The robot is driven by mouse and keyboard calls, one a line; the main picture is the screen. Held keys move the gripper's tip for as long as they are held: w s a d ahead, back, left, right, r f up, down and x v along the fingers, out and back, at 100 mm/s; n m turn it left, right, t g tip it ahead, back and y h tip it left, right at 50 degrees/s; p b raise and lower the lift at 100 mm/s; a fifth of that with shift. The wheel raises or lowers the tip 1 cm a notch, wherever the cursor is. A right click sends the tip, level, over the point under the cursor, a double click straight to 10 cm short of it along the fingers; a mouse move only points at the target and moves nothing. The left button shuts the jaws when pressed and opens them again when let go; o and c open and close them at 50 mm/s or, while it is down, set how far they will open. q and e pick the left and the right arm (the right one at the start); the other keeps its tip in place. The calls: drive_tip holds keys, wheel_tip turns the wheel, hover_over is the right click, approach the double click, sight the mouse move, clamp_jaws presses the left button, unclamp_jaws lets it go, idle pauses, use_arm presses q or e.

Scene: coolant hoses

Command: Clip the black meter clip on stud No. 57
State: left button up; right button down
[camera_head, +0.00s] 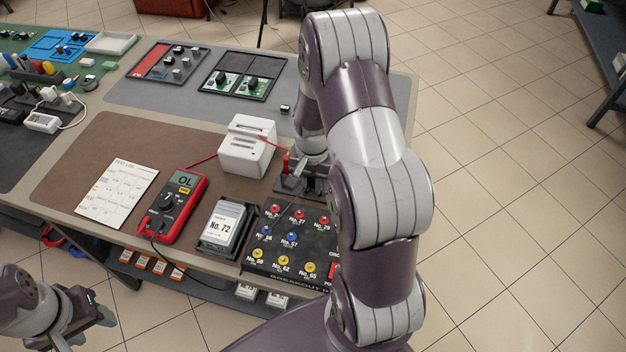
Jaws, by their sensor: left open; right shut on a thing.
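Stud No. 57 (292,238) is a blue stud in the middle row of the black breakout board (262,270). The red multimeter (172,207) reads OL and lies to the left, with a red lead running from it. My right gripper (292,183) is at the dark clip stand (312,191) behind the board. It is shut on a small dark thing, apparently the black meter clip, mostly hidden by the fingers and arm. A red clip (286,162) stands upright beside it. My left gripper (92,306) is open and empty at the lower left, off the table's front edge.
A card holder marked No. 72 (222,228) stands directly left of the board. A white box (247,146) stands behind it. Red, blue and yellow studs crowd the board. My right arm hides the board's right side. A test log sheet (117,191) lies left.

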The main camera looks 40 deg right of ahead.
drive_tip(key=shift+r, duration=0.1)
wheel_tip(320, 180, up, 10)
drive_tip(key=shift+f+p, duration=0.1)
drive_tip(key=shift+p, duration=0.3)
drive_tip(key=shift+r, duration=0.45)
wheel_tip(320, 180, up, 2)
drive_tip(key=p, duration=0.3)
drive_tip(key=shift+r, duration=0.1)
